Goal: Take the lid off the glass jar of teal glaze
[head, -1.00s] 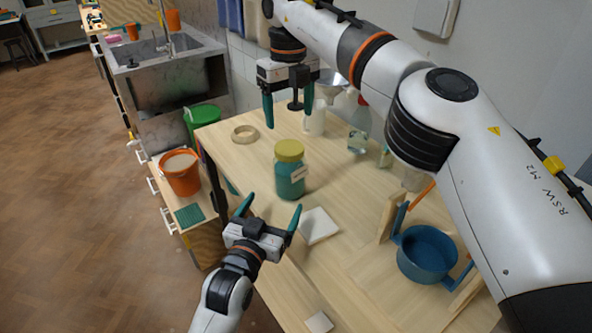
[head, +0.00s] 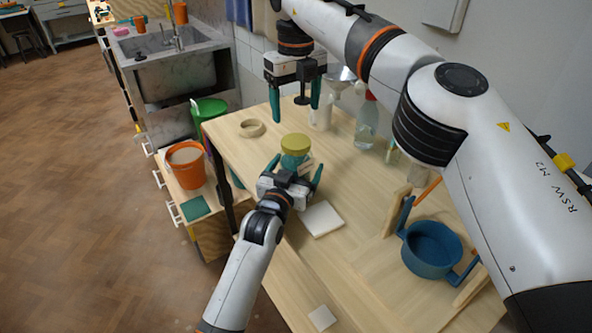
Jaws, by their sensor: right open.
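The glass jar of teal glaze (head: 291,161) stands upright on the wooden table. Its yellow lid (head: 295,143) sits on top. My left gripper (head: 297,167) is low at the near side of the jar, with one finger on each side of it. Its fingers look spread, with a gap seen at the right finger; whether either touches the glass is unclear. The gripper hides the lower jar. My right gripper (head: 296,108) is open and empty, pointing down, above and behind the jar.
A white tile (head: 322,219) lies right of the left gripper. A tan ring (head: 251,128) lies at the table's back left. A spray bottle (head: 367,122) and white jug (head: 321,115) stand behind. A blue pot (head: 432,250) is at right. An orange bucket (head: 186,167) stands left, off the table.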

